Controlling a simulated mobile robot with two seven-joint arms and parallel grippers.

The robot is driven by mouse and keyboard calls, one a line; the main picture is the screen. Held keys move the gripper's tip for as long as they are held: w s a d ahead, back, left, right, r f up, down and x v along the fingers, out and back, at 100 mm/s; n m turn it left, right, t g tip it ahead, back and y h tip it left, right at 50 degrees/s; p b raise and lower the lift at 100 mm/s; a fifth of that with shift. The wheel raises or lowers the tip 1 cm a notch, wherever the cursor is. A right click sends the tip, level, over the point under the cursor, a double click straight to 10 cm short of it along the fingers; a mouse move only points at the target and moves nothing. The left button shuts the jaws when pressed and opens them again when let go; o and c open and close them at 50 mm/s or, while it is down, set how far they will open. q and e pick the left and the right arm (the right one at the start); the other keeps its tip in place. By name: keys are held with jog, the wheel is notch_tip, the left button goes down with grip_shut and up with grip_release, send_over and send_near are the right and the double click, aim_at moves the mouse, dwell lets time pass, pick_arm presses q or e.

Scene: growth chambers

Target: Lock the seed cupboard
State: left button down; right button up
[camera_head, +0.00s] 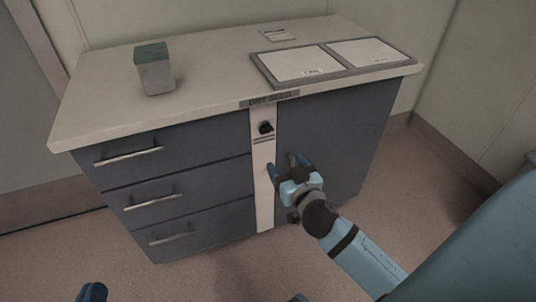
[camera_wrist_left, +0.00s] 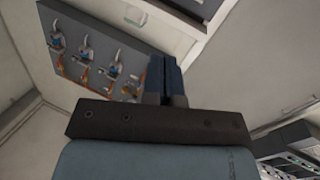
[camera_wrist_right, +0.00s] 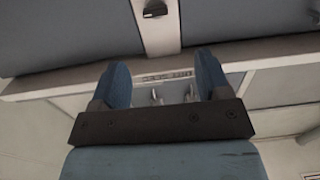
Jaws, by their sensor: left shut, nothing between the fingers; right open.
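The seed cupboard (camera_head: 335,130) is a dark blue-grey door under a pale worktop, with a "DRY SEED" label (camera_head: 269,99) above. A black knob (camera_head: 265,127) sits on a pale upright strip (camera_head: 262,170) between drawers and door. It also shows at the top of the right wrist view (camera_wrist_right: 154,9). I cannot tell its turn position. My right gripper (camera_head: 285,164) is open and empty, in front of the strip and door, below the knob. My left gripper (camera_head: 92,292) barely shows at the bottom left; its fingers (camera_wrist_left: 166,80) are together and empty in the left wrist view.
Several drawers with bar handles (camera_head: 128,156) fill the cabinet's left side. A green-topped box (camera_head: 154,70) and a grey tray with two pale panels (camera_head: 257,68) stand on the worktop. A wall panel with several fittings (camera_wrist_left: 88,70) shows in the left wrist view. Floor in front is clear.

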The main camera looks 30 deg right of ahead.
aim_at(268, 132)
pick_arm(q)
notch_tip(268, 132, down, 4)
jog(key=g+b, duration=0.1)
jog(key=b, duration=0.2)
jog(key=shift+d+r+m+h, duration=0.15)
jog(key=shift+m+h, duration=0.15)
jog(key=shift+m, duration=0.1)
pick_arm(e)
jog(key=shift+h, duration=0.4)
jog(key=x, duration=1.4)
jog(key=shift+w+d+f, duration=0.1)
jog(key=shift+d, duration=0.1)
pick_arm(q)
jog(key=shift+s+r, duration=0.1)
pick_arm(e)
jog(key=c, duration=0.9)
